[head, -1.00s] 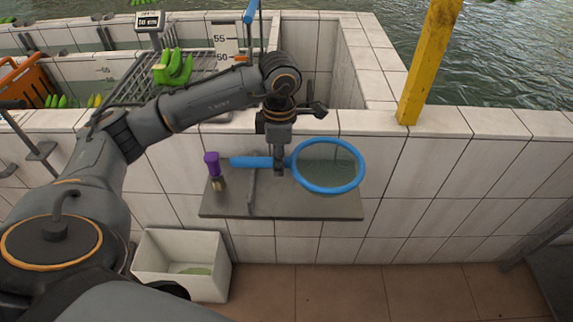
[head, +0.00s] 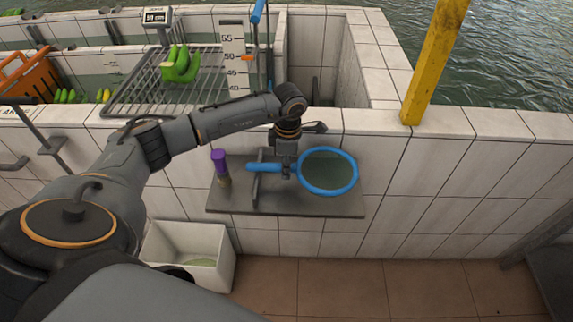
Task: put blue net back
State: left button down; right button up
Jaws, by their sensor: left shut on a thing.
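The blue net (head: 328,190) has a round blue ring with grey-green mesh and a short blue handle. My left gripper (head: 287,172) is shut on the handle close to the ring. The net is held roughly level over the grey shelf (head: 330,208) on the tiled wall. The handle's end reaches left past a thin upright bracket (head: 255,190) on the shelf. I cannot tell whether the net touches the shelf or bracket. My right gripper is not in view.
A purple-handled brush (head: 219,162) stands at the shelf's left end. A white bin (head: 188,245) is on the floor below left. A yellow post (head: 433,65) rises at the right.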

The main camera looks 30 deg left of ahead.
pick_arm(q)
jog(key=shift+f, duration=0.1)
jog(key=c, duration=1.1)
grip_release()
jog(key=shift+c, duration=0.2)
jog(key=shift+r, duration=0.3)
notch_tip(320, 180, up, 12)
jog(key=b, duration=0.2)
jog(key=shift+f+b, duration=0.15)
jog(key=shift+b, duration=0.15)
jog(key=shift+w+d, duration=0.1)
